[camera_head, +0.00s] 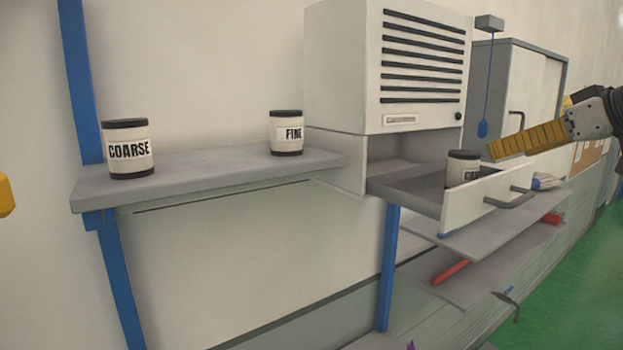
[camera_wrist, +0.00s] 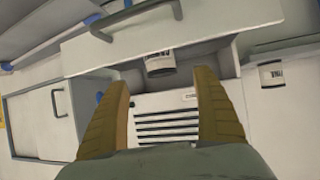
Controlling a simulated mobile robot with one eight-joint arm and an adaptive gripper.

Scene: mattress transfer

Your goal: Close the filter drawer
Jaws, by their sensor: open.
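The filter drawer (camera_head: 482,205) is pulled out below the white vented cabinet (camera_head: 388,120) in the head view. It has a grey bar handle (camera_head: 510,199) on its front. A labelled canister (camera_head: 463,165) stands inside the drawer, its label partly hidden by the drawer front. My gripper (camera_head: 492,150) is above and to the right of the drawer, apart from it, with yellow fingers. In the wrist view my gripper (camera_wrist: 160,105) is open and empty, its fingers spread. The drawer (camera_wrist: 185,30) and its handle (camera_wrist: 135,16) show there at the top, beyond the fingertips.
A grey shelf (camera_head: 210,176) at left holds a COARSE canister (camera_head: 128,150) and a FINE canister (camera_head: 286,134). A blue pull (camera_head: 483,129) hangs on a cord near my gripper. A grey cabinet (camera_head: 530,85) stands behind. Lower shelves (camera_head: 480,240) with tools lie under the drawer.

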